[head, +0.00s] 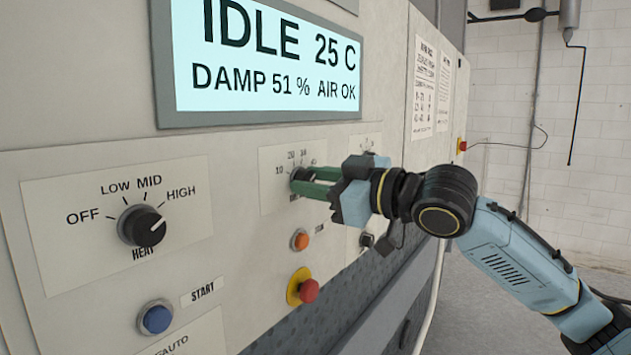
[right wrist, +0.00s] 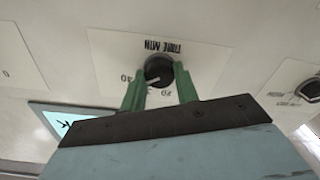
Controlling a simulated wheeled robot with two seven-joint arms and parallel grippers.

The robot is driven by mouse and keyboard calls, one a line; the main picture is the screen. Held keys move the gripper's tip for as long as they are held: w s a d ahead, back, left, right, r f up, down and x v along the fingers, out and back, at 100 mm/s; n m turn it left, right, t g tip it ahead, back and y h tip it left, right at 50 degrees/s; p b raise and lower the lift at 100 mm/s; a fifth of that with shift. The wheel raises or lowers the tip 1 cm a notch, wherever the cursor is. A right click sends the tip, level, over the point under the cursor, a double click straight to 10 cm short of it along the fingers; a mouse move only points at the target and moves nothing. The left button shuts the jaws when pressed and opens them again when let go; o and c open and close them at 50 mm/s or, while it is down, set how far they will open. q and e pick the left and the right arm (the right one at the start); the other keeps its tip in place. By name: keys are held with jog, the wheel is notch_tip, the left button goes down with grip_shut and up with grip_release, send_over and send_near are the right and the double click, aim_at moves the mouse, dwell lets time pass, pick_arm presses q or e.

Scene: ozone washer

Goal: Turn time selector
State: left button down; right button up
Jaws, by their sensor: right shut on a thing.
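The time selector (head: 299,174) is a small dark knob on a cream plate in the middle of the panel in the head view. Its dial numbers are partly hidden. The right wrist view shows the knob (right wrist: 158,70) upside down, with a short white pointer mark and the label "TIME MIN". My right gripper (head: 310,181) has green fingers and is shut on the knob, one finger on each side. The fingers also show in the right wrist view (right wrist: 160,78). My left gripper is not in view.
A heat knob (head: 142,226) is to the left, with a blue start button (head: 156,318) below it. An orange button (head: 300,240) and a red button (head: 308,291) sit below the selector. A display (head: 265,55) is above. Another knob plate is partly hidden behind my gripper.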

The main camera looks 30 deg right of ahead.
jog(key=shift+n, duration=0.3)
jog(key=n+p, duration=0.2)
jog(key=n, duration=0.1)
jog(key=shift+r, duration=0.1)
jog(key=shift+n+p, duration=1.4)
jog(key=shift+n, duration=0.8)
jog(key=o, duration=0.9)
jog(key=shift+o, duration=0.2)
jog(key=shift+s, duration=0.1)
